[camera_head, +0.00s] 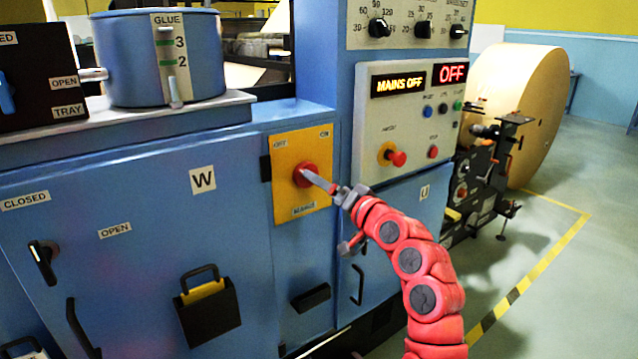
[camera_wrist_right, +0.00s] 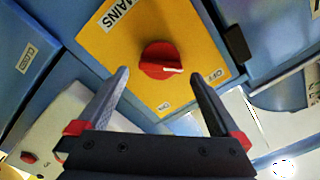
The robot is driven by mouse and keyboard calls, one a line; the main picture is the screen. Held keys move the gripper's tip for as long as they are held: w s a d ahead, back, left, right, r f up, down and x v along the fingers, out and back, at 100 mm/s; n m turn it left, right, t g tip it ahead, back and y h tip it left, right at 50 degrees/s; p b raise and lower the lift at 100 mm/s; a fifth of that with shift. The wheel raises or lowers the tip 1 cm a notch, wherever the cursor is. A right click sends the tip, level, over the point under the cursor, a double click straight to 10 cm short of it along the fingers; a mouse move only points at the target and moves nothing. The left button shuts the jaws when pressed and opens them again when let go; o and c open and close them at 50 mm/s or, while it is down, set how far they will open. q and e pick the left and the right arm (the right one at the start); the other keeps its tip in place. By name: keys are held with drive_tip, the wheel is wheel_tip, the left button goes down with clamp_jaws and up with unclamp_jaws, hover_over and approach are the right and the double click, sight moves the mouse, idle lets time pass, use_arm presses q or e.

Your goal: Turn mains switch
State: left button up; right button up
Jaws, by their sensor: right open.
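The mains switch is a red round knob (camera_head: 305,175) on a yellow plate (camera_head: 317,202) on the blue cabinet front. My left gripper is out of view.
A control panel (camera_head: 405,125) right of the switch shows MAINS OFF and OFF on its displays. A glue pot (camera_head: 160,60) stands on the cabinet at left. A large kraft roll (camera_head: 520,90) stands at right.

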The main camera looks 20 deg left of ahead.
drive_tip(key=v, duration=1.4)
drive_tip(key=shift+s+d, duration=0.15)
drive_tip(key=shift+d, duration=0.05)
